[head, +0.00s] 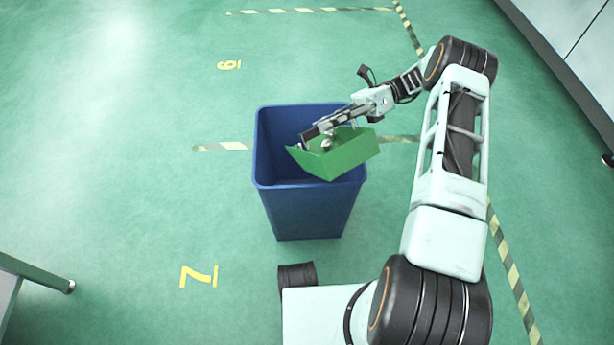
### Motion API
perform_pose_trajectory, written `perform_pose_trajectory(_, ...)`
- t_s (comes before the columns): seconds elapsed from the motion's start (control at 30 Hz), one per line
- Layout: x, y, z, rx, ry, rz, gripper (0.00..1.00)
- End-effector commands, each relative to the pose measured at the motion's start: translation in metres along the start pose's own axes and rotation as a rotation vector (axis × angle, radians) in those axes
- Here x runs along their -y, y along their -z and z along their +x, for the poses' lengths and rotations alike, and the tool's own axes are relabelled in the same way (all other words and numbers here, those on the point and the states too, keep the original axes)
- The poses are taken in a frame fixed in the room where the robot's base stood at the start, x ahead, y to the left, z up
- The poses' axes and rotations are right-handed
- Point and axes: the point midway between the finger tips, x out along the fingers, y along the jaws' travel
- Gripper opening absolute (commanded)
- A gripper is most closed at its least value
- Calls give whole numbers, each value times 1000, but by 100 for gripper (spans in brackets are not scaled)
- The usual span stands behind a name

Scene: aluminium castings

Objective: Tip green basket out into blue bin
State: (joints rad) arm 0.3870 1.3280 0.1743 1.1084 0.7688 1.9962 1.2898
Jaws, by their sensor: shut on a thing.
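A blue bin (305,212) stands upright on the green floor in front of my base. A green basket (345,158) is over the right part of the bin's opening, tilted with its left end lower. My gripper (318,132) is shut on the green basket at its far upper side. Small grey metal pieces (327,144) show at the basket's edge near the gripper. The bin's inside is dark and partly hidden by the basket and gripper, so I cannot tell what lies in it.
Yellow-black tape lines (515,280) and yellow numbers (199,276) mark the floor. A grey cabinet (575,50) stands at the upper right. The corner of a table or frame (35,272) shows at the lower left. The floor left of the bin is clear.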

Motion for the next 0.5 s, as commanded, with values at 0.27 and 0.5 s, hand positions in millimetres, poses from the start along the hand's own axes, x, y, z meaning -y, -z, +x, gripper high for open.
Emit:
perform_pose_trajectory(0.27, 19, -20, 0, 1, -2, 189, 0)
perform_pose_trajectory(0.5, 34, -36, -1, 2, -2, 352, 0)
